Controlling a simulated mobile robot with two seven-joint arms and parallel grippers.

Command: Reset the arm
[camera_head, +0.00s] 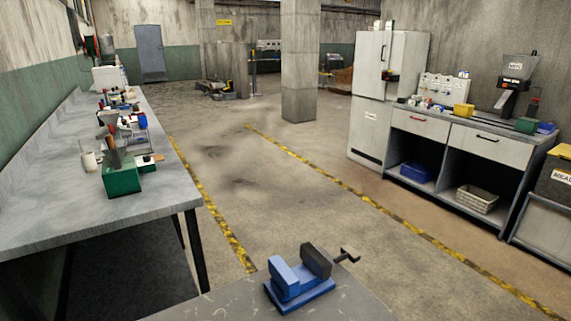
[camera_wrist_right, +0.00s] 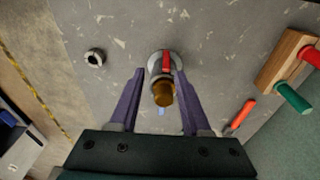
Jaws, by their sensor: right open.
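My right gripper (camera_wrist_right: 159,73) is open in the right wrist view, its two purple-grey fingers spread over a grey scratched surface. A metal fitting with a red lever and a brass-coloured end (camera_wrist_right: 163,92) shows between the fingers. There are visible gaps on both sides of its brass end, and I cannot tell its height relative to the fingertips. Neither of my arms nor grippers shows in the head view. My left gripper is not in view.
In the wrist view, a nut-like ring (camera_wrist_right: 95,57), a red-handled tool (camera_wrist_right: 240,117) and a wooden block with red and green handles (camera_wrist_right: 291,62) lie around the gripper. In the head view, a blue vise (camera_head: 300,281) stands in front; the floor (camera_head: 240,185) beyond is open.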

